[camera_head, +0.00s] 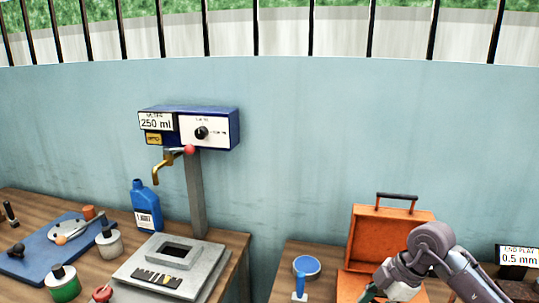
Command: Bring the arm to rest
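One arm of mine, the right, shows at the lower right, grey and bent at a joint. Its gripper (370,293) is only partly in view at the bottom edge, in front of the orange case (382,234). I cannot tell whether its fingers are open or shut, or whether they hold anything. The case stands with its lid up and a black handle on top; my arm hides part of its lower half. My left arm and gripper are not in view.
An oil dispenser (190,127) reading 250 ml stands over a grey plate (205,282) on the left bench. A blue bottle (146,206), a blue tray (40,262) and several jars are beside it. A gap separates the benches. A blue round-topped item (306,266) stands left of the case.

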